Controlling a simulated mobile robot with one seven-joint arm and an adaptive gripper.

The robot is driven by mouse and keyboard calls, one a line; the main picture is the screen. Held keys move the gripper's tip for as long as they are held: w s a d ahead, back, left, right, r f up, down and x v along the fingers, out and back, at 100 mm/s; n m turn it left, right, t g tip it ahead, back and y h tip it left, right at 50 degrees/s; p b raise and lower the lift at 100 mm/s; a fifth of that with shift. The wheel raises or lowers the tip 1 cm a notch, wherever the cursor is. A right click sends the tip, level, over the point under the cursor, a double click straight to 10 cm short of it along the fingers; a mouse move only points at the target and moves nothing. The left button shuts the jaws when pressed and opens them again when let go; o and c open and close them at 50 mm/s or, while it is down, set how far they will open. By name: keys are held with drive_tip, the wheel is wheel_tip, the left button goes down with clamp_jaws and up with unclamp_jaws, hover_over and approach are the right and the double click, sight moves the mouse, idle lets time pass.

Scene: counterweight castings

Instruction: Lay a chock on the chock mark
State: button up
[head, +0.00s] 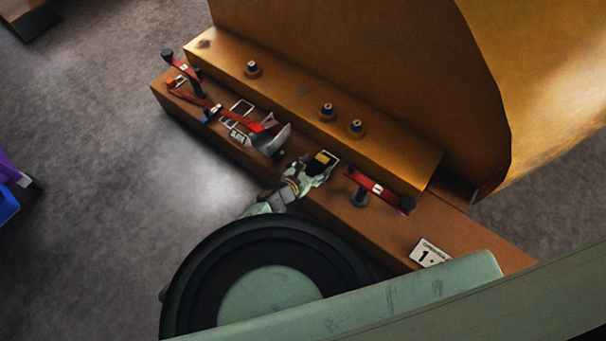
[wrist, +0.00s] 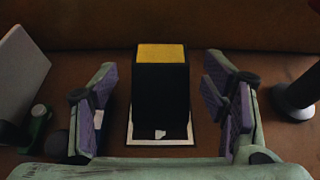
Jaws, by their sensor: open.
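A black chock with a yellow face (wrist: 160,92) stands on the brown ledge, inside a white-outlined mark (wrist: 133,138) whose near edge and sides show around its foot. In the head view the yellow face (head: 322,158) shows just beyond my fingers, with the white outline (head: 336,159) beside it. My gripper (head: 310,172) is open around the chock. In the wrist view the purple-padded fingers of my gripper (wrist: 160,75) stand left and right of it, with a clear gap on both sides.
A red-handled clamp (head: 378,188) stands right of my gripper. A grey plate (head: 274,141) and red levers (head: 195,96) lie to the left, near another white outline (head: 242,107). A raised orange step (head: 300,92) with several studs rises behind. A numbered plate (head: 429,253) lies right.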

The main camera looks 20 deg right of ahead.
drive_tip(key=v, duration=0.9)
drive_tip(key=shift+s+a+r, duration=0.1)
drive_tip(key=shift+s+r, duration=0.05)
drive_tip(key=shift+c, duration=0.4)
